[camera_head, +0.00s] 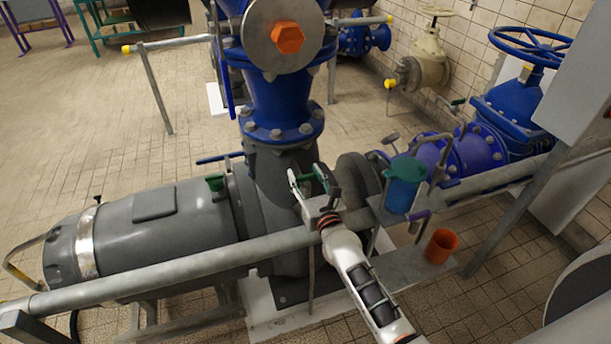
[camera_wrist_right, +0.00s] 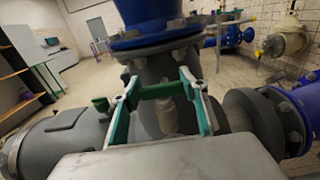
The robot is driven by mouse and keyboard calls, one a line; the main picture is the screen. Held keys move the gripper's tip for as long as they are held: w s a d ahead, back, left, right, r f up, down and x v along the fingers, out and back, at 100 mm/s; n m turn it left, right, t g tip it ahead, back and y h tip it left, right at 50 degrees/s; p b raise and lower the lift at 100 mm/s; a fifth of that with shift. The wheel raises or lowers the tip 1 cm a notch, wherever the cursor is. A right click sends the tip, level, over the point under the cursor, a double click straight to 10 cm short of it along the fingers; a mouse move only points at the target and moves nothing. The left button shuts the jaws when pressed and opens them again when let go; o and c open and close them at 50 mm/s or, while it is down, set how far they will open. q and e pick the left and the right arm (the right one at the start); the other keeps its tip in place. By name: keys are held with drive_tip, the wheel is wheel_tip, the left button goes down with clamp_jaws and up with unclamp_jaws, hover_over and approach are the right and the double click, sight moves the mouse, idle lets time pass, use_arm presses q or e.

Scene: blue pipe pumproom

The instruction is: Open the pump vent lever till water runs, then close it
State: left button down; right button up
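My right gripper (camera_head: 313,182) is over the dark grey pump casing (camera_head: 285,215), below the blue flange. In the right wrist view its two green-lined fingers (camera_wrist_right: 160,105) stand apart. A green bar (camera_wrist_right: 158,91), which looks like a lever handle, spans the gap between them, with a pale stem (camera_wrist_right: 167,117) below. I cannot tell whether the fingers touch the bar. Another small green handle (camera_head: 215,182) is on the pump left of the gripper, also in the wrist view (camera_wrist_right: 100,104). No running water shows. My left gripper is not in view.
A grey pipe rail (camera_head: 210,258) crosses in front of the pump. A blue valve handwheel (camera_head: 530,45) stands at the far right. Tiled floor is open at the left back.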

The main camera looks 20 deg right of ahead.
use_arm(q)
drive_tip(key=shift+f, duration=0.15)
use_arm(e)
drive_tip(key=shift+n+y, duration=0.4)
drive_tip(key=shift+y, duration=0.2)
drive_tip(key=shift+f+n+y+b, duration=0.1)
drive_tip(key=shift+n+y+b, duration=0.35)
drive_tip(key=shift+y, duration=0.35)
drive_tip(key=shift+d+f+n+g+y+b, duration=0.1)
drive_tip(key=shift+n+g+y+b, duration=0.35)
drive_tip(key=shift+n+y, duration=0.35)
drive_tip(key=n+g+y+b, duration=0.1)
drive_tip(key=y+b, duration=0.1)
drive_tip(key=n+g+y+b, duration=0.1)
drive_tip(key=y+b, duration=0.1)
drive_tip(key=shift+f+n+y, duration=0.2)
drive_tip(key=shift+n+y, duration=0.1)
drive_tip(key=shift+n, duration=0.05)
use_arm(q)
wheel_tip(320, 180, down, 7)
drive_tip(key=b, duration=0.1)
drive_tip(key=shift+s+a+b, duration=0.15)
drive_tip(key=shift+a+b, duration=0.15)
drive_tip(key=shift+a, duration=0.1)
use_arm(e)
drive_tip(key=shift+r+n+g+y, duration=0.25)
drive_tip(key=shift+r+n+y, duration=0.15)
drive_tip(key=shift+y, duration=0.1)
drive_tip(key=o, duration=1.1)
